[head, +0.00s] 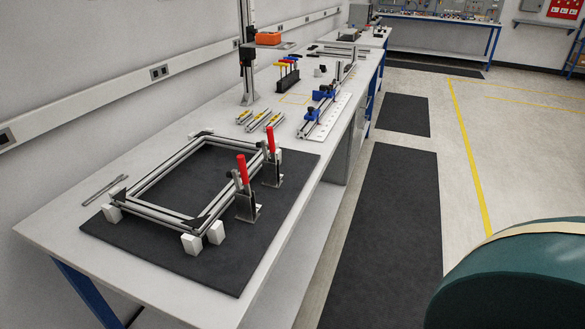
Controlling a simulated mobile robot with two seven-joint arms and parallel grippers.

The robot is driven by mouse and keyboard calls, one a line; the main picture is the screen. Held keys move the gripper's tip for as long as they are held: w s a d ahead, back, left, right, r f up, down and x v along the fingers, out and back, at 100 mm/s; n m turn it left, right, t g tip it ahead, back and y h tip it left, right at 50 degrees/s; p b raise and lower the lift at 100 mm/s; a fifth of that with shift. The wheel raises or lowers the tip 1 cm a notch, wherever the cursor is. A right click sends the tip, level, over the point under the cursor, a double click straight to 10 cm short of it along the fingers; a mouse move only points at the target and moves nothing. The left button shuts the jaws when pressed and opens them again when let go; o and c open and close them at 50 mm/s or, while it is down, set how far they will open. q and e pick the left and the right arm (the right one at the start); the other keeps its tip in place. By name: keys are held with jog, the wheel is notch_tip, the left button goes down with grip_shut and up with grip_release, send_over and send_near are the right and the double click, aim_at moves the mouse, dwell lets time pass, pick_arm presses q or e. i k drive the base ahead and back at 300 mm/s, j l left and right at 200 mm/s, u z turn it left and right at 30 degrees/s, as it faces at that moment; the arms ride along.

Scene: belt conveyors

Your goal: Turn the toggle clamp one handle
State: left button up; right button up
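Two toggle clamps with upright red handles stand at the right side of an aluminium frame on a dark mat. The nearer toggle clamp (246,206) has its red handle (242,169) pointing up with a slight tilt. The farther toggle clamp (272,172) has its red handle (270,140) pointing up too. I cannot tell which of them is clamp one. The rectangular frame (160,211) rests on white blocks. Neither of my grippers is in view.
The dark mat (240,275) lies on a long white bench (60,228). A metal tool (104,188) lies left of the mat. Behind are short profiles (260,120), a rack of hex keys (288,75) and a blue-clamped fixture (322,112). A dark green rounded body (515,275) fills the lower right.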

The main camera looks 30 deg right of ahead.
aim_at(240, 158)
jog(key=i+j+z, duration=0.15)
jog(key=z, duration=0.3)
jog(key=i+j+z, duration=0.1)
jog(key=j+z, duration=0.5)
jog(key=z, duration=0.25)
